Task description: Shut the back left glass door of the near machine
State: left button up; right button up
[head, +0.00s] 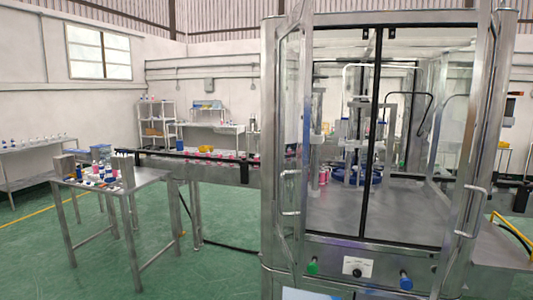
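The near machine (384,16) is a tall steel-framed cabinet with glass sides, filling the right half of the head view. A glass door with a steel frame and bar handle (290,191) stands at its left, seen nearly edge-on and apparently swung outward. A similar door with a handle (472,212) stands angled at its right. Dark uprights (372,130) divide the front between them. The back left door cannot be told clearly through the layered glass and equipment, nor whether it is open. Neither of my grippers is in view.
A conveyor (215,168) runs into the machine's left side. A steel table (140,180) with small bottles and parts stands at left. Green floor (225,270) is clear between table and machine, apart from a dark cable. Knobs (405,280) sit on the machine's lower front panel.

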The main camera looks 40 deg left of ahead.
aim_at(292, 58)
jog(key=u, duration=1.25)
jog(key=i, duration=0.5)
jog(key=u, duration=0.5)
jog(key=k, duration=0.55)
jog(key=u, duration=0.7)
jog(key=i, duration=0.75)
jog(key=z, duration=0.25)
